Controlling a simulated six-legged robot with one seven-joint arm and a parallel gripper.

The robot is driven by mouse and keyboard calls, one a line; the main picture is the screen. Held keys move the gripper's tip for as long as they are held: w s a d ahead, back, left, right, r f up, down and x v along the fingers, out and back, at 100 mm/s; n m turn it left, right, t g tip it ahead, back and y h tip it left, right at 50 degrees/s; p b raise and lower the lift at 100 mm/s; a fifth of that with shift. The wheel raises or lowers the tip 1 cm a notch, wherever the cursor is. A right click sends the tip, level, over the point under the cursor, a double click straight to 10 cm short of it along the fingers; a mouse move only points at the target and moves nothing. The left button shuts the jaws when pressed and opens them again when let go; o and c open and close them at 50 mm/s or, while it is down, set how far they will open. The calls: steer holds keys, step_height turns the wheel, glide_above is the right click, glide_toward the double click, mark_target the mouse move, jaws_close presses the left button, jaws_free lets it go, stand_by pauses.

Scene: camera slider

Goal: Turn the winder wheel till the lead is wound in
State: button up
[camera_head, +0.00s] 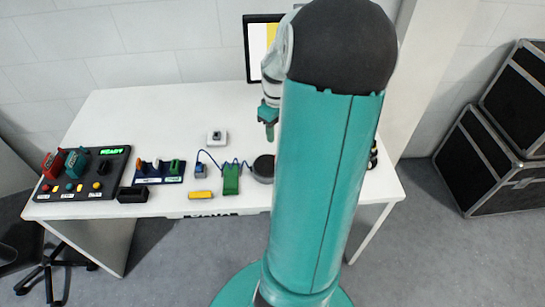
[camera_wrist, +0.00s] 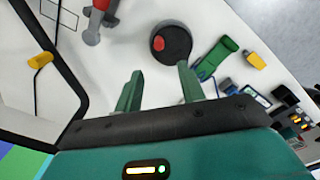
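The winder wheel (camera_head: 263,168) is a dark round disc on the white table, partly hidden behind my arm in the head view. In the wrist view the wheel (camera_wrist: 178,37) shows whole, with a red knob (camera_wrist: 158,43) near its rim. A thin blue lead (camera_head: 210,157) arches between a small blue box (camera_head: 200,171) and a green block (camera_head: 231,179) beside the wheel. My gripper (camera_head: 269,131) is above the table behind the wheel. In the wrist view my gripper (camera_wrist: 160,69) has its two green fingers apart, with nothing between them; the wheel lies beyond the fingertips.
A yellow block (camera_head: 200,195) lies near the front edge. Left stand a connector board (camera_head: 159,172), a black tray (camera_head: 132,194) and a control panel (camera_head: 84,174) reading READY. A white button box (camera_head: 217,138) and a monitor (camera_head: 259,45) are behind. Black cases (camera_head: 490,160) stand right.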

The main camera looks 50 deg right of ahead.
glide_toward(267, 163)
steer(key=f, duration=0.2)
steer(key=s+d+f, duration=0.1)
steer(key=f, duration=0.1)
steer(key=s+d+f, duration=0.1)
steer(key=f, duration=0.1)
steer(key=shift+s+f, duration=0.25)
steer(key=shift+f, duration=0.1)
jaws_close()
